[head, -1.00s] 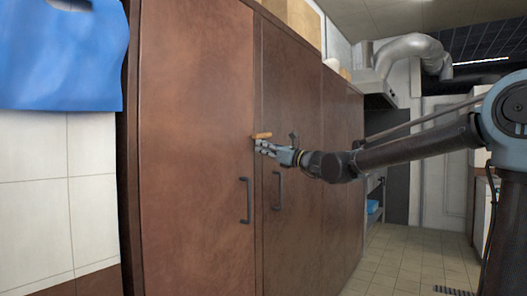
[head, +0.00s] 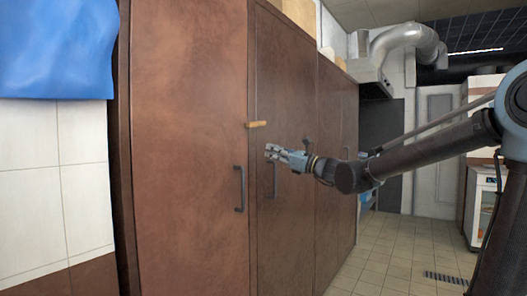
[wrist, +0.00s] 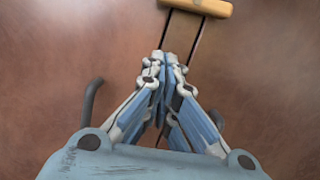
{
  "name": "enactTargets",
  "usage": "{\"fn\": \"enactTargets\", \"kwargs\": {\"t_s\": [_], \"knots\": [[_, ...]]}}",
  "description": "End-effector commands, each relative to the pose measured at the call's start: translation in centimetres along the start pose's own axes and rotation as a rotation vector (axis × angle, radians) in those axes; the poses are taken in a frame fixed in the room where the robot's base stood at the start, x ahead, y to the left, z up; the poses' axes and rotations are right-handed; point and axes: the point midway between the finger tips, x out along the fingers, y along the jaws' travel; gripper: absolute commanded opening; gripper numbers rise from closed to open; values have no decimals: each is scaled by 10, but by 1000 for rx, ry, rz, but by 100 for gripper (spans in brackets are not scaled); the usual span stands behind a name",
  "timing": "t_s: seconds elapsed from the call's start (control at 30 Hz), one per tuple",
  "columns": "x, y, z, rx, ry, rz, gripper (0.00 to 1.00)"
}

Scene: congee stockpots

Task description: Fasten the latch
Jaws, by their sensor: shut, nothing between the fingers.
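The latch (head: 256,124) is a small light-wood bar on the brown cabinet, at the seam between two tall doors. It lies roughly horizontal and reaches across the seam. It also shows at the top of the wrist view (wrist: 198,6), with the dark seam running down below it. My gripper (head: 270,152) is shut and empty, a little right of and below the latch in the head view. In the wrist view the closed fingertips (wrist: 162,58) lie below the latch, apart from it.
Dark handles stand on the left door (head: 240,189) and the right door, the second partly behind my gripper. A blue cloth (head: 55,45) hangs at the upper left over white tiles. The tiled floor (head: 400,250) at the right is clear.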

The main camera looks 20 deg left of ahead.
Motion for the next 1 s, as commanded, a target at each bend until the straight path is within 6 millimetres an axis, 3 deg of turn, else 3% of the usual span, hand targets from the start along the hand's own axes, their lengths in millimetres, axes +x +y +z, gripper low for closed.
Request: {"fn": "enactTargets", "kwargs": {"t_s": [0.23,0.77,0.87,1.0], "knots": [[-26,-1,0,-2,1,-2,0],[-38,1,-3,-51,20,5,0],[-59,6,-13,-178,73,26,0],[-108,18,-42,-460,207,94,0]]}}
